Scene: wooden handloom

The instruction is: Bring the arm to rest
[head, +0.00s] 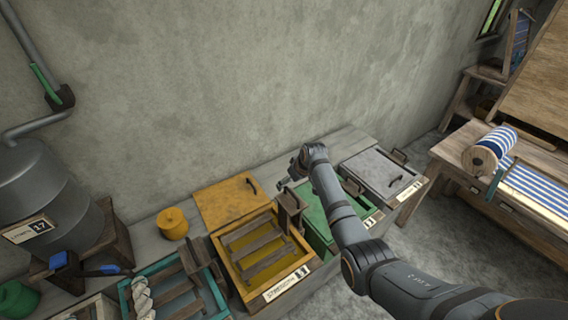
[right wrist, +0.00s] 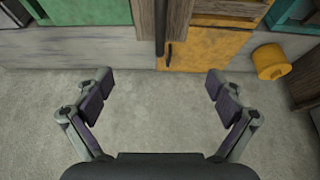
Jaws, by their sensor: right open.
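My right arm reaches in from the lower right of the head view, over the green box (head: 318,225). In that view my right gripper (head: 288,182) is small and partly hidden by its own wrist. In the right wrist view my right gripper (right wrist: 158,95) is open and empty, its two fingers wide apart with bare grey surface between them. My left gripper does not show in either view.
A bench along the wall holds a yellow box (head: 258,272) with wooden slats, a grey lidded box (head: 380,175), a teal box (head: 213,298) and a yellow pot (head: 172,223). A grey tank (head: 40,195) stands left. A striped cloth roll (head: 490,150) lies right.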

